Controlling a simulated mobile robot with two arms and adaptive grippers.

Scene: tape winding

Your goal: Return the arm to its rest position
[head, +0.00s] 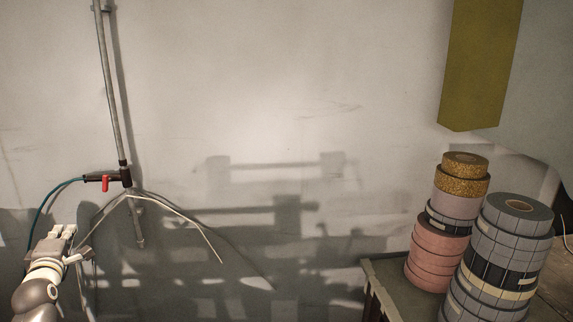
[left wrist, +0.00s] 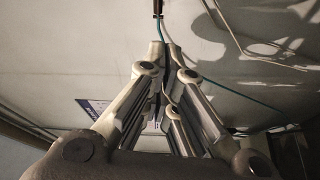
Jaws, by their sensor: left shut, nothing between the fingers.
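My left gripper (head: 70,241) is at the lower left of the head view, in front of the pale wall. In the left wrist view its fingers (left wrist: 163,50) reach up and away, close together at the tips, with nothing held between them. Part of my left arm (head: 36,296) shows below the gripper in the head view. My right gripper is in neither view.
Stacks of tape rolls (head: 497,250) stand on a table (head: 385,270) at the lower right. A metal stand (head: 112,90) with a red-handled valve (head: 105,183) and teal hose (head: 50,193) is near my left gripper. An olive box (head: 481,65) hangs upper right.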

